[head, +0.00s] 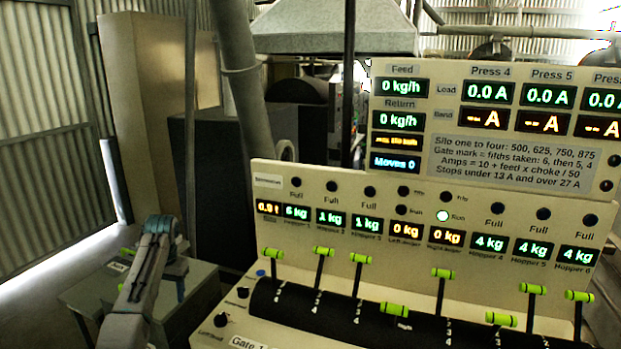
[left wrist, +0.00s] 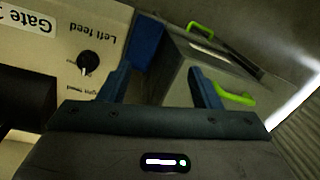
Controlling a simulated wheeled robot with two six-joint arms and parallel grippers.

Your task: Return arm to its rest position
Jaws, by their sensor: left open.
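My left arm (head: 145,275) comes in at the lower left of the head view, to the left of the control console. In the left wrist view my left gripper (left wrist: 162,78) has its two blue fingers spread, with nothing between them. Beyond the fingers are a grey box and the console edge. The console panel (left wrist: 62,45) with its "Left feed" knob (left wrist: 87,63) lies left of the fingers and appears upside down. The fingers look clear of it. My right gripper is not in view.
The console (head: 280,225) has several green-handled levers and lit displays. Grey boxes (head: 85,298) stand beside my left arm; a green handle (left wrist: 235,98) shows close to the right finger. A dark cabinet (head: 228,165) and corrugated wall (head: 40,130) stand behind.

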